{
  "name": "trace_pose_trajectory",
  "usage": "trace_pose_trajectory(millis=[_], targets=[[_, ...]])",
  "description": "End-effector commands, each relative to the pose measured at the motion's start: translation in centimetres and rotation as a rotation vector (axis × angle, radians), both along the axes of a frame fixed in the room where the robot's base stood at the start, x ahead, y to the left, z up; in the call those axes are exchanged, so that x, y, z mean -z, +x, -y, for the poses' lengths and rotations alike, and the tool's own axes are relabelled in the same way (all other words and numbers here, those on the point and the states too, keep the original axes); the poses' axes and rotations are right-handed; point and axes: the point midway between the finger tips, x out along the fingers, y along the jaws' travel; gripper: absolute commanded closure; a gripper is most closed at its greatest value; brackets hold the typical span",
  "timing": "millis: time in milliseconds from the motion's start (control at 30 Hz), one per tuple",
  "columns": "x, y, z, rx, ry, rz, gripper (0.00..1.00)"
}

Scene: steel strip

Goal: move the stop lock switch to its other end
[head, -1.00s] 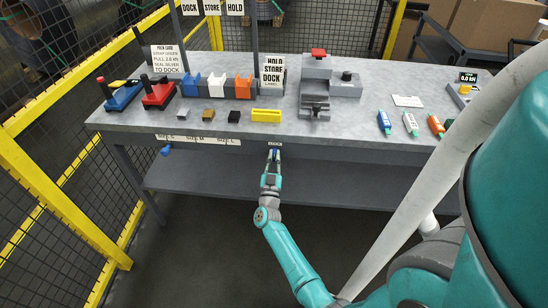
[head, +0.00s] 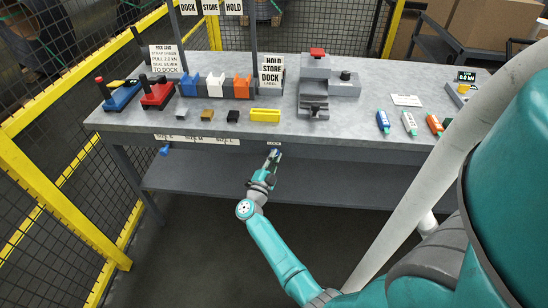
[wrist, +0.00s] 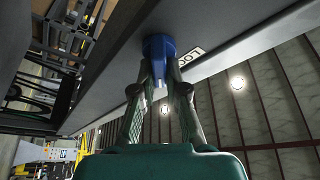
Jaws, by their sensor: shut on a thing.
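The stop lock switch is a blue knob with a lever (wrist: 158,47), mounted at the front edge of the grey bench beside a white label reading "LOC…" in the wrist view. My gripper (wrist: 160,80) is shut on the switch's lever, one finger on each side. In the head view my gripper (head: 272,159) reaches up to the bench's front edge just below the small label (head: 274,143). The fingers lean to the upper right there. The switch is mostly hidden by the fingers in the head view, so its exact end position cannot be told.
The bench (head: 350,130) carries red and blue tools, coloured blocks, a grey press (head: 314,98) and several bottles at the right. A lower shelf (head: 330,188) lies below. Another blue part (head: 165,151) sits under the front edge at the left. A yellow fence stands left.

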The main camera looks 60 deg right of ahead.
Motion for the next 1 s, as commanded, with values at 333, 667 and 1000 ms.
trace_pose_trajectory(millis=[333,667,1000], targets=[[-0.24,0.01,0.29,0.000,0.096,0.242,1.00],[-0.12,-0.04,0.33,0.000,0.141,0.352,1.00],[-0.12,-0.06,0.35,0.000,0.148,0.372,1.00]])
